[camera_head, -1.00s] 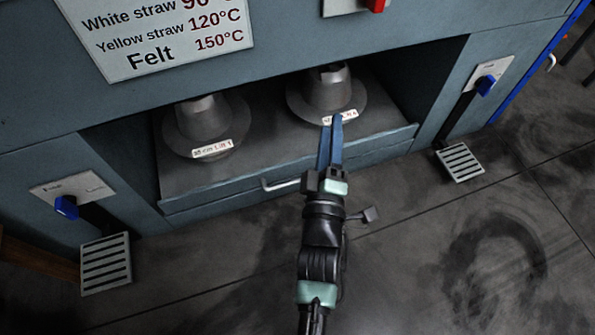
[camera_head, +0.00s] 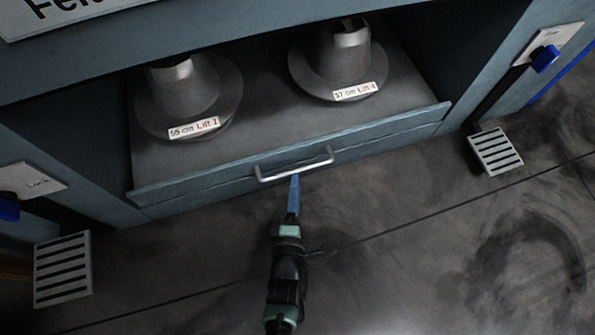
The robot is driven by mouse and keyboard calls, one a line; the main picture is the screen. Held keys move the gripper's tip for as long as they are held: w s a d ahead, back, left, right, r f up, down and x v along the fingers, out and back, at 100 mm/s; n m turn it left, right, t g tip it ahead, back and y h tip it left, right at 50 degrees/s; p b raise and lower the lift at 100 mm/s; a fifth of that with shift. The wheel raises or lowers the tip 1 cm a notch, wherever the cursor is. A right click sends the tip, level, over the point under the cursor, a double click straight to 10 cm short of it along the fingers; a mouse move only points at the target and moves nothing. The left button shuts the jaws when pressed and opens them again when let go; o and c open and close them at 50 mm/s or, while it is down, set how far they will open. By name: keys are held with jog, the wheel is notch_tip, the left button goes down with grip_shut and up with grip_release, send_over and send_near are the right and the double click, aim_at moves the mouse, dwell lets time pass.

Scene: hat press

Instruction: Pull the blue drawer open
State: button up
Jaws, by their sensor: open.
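The blue drawer (camera_head: 210,185) is a blue-grey front low in the press cabinet, under the shelf with the hat forms. It looks closed. Its pale metal bar handle (camera_head: 294,166) sits at the middle of the front. My gripper (camera_head: 295,181) has blue fingers pointing up at the handle, with the tips just below the bar in the picture. The fingers overlap in this view, so the gap between them is hard to see. I see nothing held. Whether the tips touch the handle cannot be told.
Two grey metal hat forms (camera_head: 186,98) (camera_head: 340,60) with white labels stand on the shelf above the drawer. Slotted pedals (camera_head: 62,268) (camera_head: 496,151) lie on the floor at both sides. Blue switches (camera_head: 545,58) are on the side panels. The floor before the drawer is clear.

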aim_at(297, 169)
jog(key=shift+w+d+f+b, duration=0.15)
jog(key=shift+w+b, duration=0.35)
jog(key=shift+w, duration=0.45)
jog(key=shift+w+d+f+b, duration=0.1)
jog(key=shift+w+f+b, duration=0.1)
jog(key=shift+w+b, duration=0.55)
jog(key=shift+w+d+f+b, duration=0.15)
jog(key=shift+w+b, duration=0.1)
jog(key=shift+w, duration=0.9)
jog(key=shift+a, duration=0.15)
grip_shut()
